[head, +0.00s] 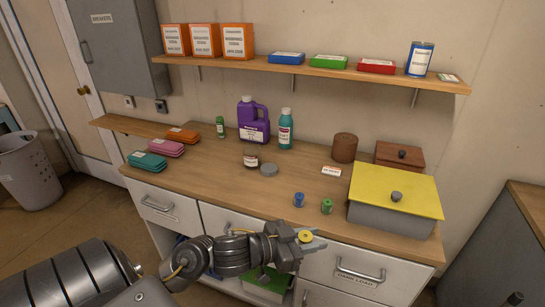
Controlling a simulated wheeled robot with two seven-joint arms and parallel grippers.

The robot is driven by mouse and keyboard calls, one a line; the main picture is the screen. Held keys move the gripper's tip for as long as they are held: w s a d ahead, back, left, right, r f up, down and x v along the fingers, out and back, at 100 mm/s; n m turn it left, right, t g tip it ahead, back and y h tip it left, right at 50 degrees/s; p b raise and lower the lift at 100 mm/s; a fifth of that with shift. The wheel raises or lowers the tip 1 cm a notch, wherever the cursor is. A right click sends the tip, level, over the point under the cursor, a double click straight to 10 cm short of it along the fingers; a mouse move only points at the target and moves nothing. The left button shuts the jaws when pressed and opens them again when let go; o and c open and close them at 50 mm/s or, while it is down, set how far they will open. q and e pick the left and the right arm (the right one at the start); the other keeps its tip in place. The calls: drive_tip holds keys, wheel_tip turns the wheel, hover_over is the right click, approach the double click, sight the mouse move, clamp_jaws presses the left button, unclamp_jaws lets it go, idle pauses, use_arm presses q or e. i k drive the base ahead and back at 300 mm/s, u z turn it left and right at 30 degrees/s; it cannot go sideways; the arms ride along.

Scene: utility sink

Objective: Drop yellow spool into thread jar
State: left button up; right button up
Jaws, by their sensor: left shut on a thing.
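The yellow spool (306,236) is at the fingertips of my left gripper (308,240), which is shut on it in front of the counter's front edge. A blue spool (299,199) and a green spool (326,206) stand on the counter beyond the gripper. My right gripper is not in view.
A grey box with a yellow lid (395,190) stands at the counter's right. A brown cylinder (344,148), a purple jug (252,120) and a teal bottle (286,130) stand toward the back. Folded cloths (165,148) lie at left. The counter's (215,183) front left is clear.

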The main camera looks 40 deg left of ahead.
sight(254, 165)
drive_tip(key=k, duration=0.55)
drive_tip(key=u, duration=0.6)
drive_tip(key=i, duration=1.65)
drive_tip(key=z, duration=0.2)
